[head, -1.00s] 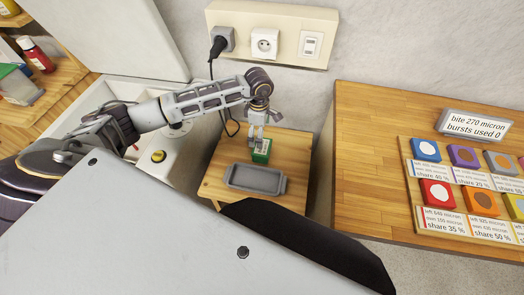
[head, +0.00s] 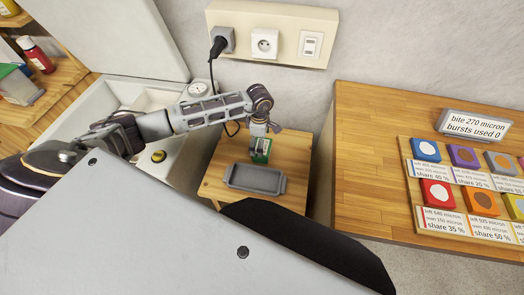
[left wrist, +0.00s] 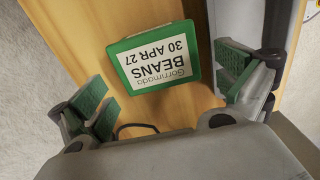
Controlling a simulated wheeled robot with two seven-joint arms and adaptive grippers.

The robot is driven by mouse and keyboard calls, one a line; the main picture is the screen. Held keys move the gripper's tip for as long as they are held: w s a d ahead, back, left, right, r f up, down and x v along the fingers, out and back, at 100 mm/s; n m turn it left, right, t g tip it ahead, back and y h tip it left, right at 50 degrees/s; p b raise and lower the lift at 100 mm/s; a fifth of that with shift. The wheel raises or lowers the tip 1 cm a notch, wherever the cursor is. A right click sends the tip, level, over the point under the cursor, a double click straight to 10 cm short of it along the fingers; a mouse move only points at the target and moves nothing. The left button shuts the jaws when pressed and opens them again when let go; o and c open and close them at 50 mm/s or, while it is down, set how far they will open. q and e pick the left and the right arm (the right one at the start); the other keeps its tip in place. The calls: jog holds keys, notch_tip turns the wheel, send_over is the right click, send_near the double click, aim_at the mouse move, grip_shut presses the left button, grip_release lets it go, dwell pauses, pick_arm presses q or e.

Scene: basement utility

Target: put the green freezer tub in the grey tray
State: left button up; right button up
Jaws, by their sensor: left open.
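The green freezer tub (head: 261,156) stands on a small wooden table, just behind the grey tray (head: 254,179). In the left wrist view the tub (left wrist: 152,58) shows its white label reading BEANS 30 APR 27. My left gripper (head: 262,132) is above the tub, pointing down. In the left wrist view the open left gripper (left wrist: 165,82) has its green-padded fingers spread to either side of the tub, with gaps on both sides and nothing held. The grey tray looks empty. My right gripper is out of view.
The small wooden table (head: 296,148) has bare room right of the tub. A wooden counter (head: 365,130) with coloured blocks and cards stands at the right. An open white chest (head: 184,158) is at the left. Wall sockets (head: 265,42) with a plugged cable are behind.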

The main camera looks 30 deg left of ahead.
pick_arm(q)
jog(key=f, duration=0.3)
jog(key=shift+w+d+f, duration=0.15)
jog(key=shift+w+d, duration=0.05)
jog(key=shift+d, duration=0.15)
jog(key=shift+f, duration=0.75)
jog(key=c, duration=1.1)
jog(key=shift+c, duration=0.2)
jog(key=shift+r, duration=0.1)
jog(key=shift+r, duration=4.95)
